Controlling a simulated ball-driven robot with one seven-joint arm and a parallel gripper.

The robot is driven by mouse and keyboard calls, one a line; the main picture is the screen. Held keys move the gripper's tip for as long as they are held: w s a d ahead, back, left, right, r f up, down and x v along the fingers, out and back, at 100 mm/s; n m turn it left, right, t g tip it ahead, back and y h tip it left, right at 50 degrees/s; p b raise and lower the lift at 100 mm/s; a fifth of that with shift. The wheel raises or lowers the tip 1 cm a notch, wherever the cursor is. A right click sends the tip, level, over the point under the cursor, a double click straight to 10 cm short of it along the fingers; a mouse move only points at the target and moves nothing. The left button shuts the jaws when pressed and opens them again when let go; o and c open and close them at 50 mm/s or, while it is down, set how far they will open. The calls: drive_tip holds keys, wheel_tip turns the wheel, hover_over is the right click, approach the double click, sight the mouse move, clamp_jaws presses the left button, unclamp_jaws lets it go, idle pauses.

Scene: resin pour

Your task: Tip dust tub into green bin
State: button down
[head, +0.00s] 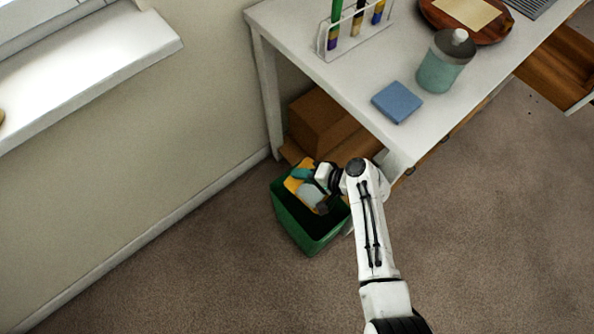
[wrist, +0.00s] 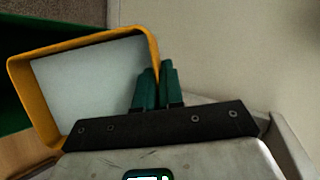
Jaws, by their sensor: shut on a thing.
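The yellow-orange tub (head: 291,184) is over the green bin (head: 314,245) beside the table leg. It looks tilted. In the wrist view the tub (wrist: 88,40) shows an orange rim around a plain pale grey area. I cannot tell whether that is dust or the tub's bottom. My gripper (head: 302,174) is shut on the tub's edge; its green fingers (wrist: 157,88) pinch the rim in the wrist view. The bin's green wall (wrist: 12,146) shows at the left there. The bin's inside is dark, and my gripper and the tub partly hide it.
The white table (head: 350,75) stands above and right of the bin. It holds a test tube rack (head: 352,32), a blue block (head: 397,102), a lidded jar (head: 446,62) and a wooden tray (head: 425,12). A brown box (head: 318,120) sits underneath. Carpet (head: 480,240) is clear at right.

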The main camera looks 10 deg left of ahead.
drive_tip(key=s+d+n+t+y+b, duration=0.1)
drive_tip(key=y+b, duration=0.1)
drive_tip(key=b, duration=0.3)
drive_tip(key=s+d+t+y+b, duration=0.1)
drive_tip(key=y+b, duration=0.1)
drive_tip(key=b, duration=0.3)
drive_tip(key=s+d+n+t+y+b, duration=0.1)
drive_tip(key=y+b, duration=0.2)
drive_tip(key=b, duration=0.2)
drive_tip(key=shift+d+f+n, duration=0.2)
drive_tip(key=shift+d+n, duration=0.1)
drive_tip(key=shift+d, duration=0.1)
drive_tip(key=shift+s+d+y+b, duration=0.15)
drive_tip(key=shift+y+b, duration=0.25)
drive_tip(key=shift+b, duration=0.6)
drive_tip(key=shift+d+r, duration=0.1)
drive_tip(key=shift+r, duration=0.15)
